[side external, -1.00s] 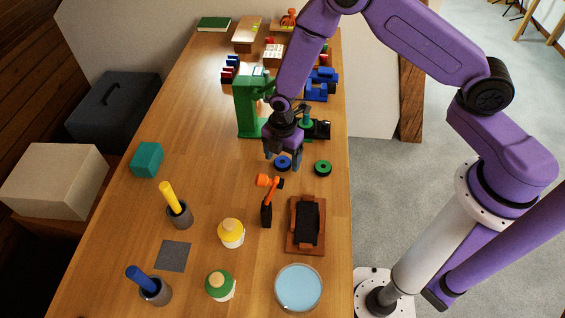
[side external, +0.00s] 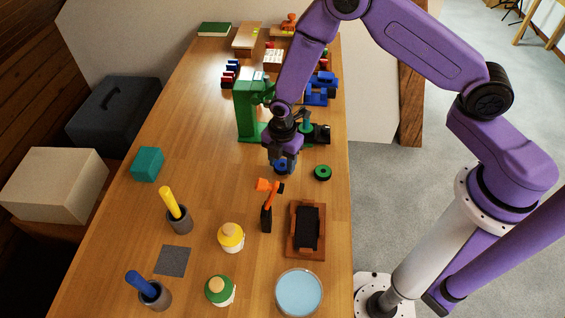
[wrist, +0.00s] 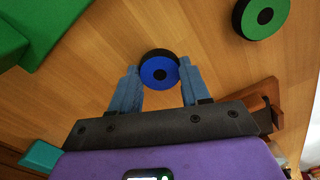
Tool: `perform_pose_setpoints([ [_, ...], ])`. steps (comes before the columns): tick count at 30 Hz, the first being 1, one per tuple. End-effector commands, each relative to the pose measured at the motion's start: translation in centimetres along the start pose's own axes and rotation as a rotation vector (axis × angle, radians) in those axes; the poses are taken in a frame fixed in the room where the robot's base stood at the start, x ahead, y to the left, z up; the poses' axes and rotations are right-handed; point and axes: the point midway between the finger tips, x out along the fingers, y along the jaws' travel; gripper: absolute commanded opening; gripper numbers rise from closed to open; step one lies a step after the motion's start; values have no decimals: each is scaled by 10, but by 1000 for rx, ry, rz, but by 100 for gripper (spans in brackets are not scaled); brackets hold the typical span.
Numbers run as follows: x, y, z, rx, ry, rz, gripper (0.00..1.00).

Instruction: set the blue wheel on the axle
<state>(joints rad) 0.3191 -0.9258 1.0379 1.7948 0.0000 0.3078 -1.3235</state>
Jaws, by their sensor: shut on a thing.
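In the wrist view the blue wheel (wrist: 159,70) sits between the two blue-grey fingertips (wrist: 160,76). I cannot tell whether it still touches the table. A green wheel (side external: 323,172) lies flat on the table just to the right, and it also shows in the wrist view (wrist: 262,16). I cannot make out the axle for certain.
A green machine stand (side external: 247,108) rises behind my gripper. A brown tray with a black pad (side external: 291,240), bottles and a blue dish (side external: 299,292) lie nearer.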

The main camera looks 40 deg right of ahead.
Motion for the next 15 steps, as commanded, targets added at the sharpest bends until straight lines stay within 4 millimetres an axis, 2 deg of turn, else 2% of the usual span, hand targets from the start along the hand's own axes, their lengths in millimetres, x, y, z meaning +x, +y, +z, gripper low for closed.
perform_pose_setpoints([
  [7, -30, -2, 0, 0, 0, 2, 17],
  [15, -76, -41, 0, -1, 1, 3, 17],
])
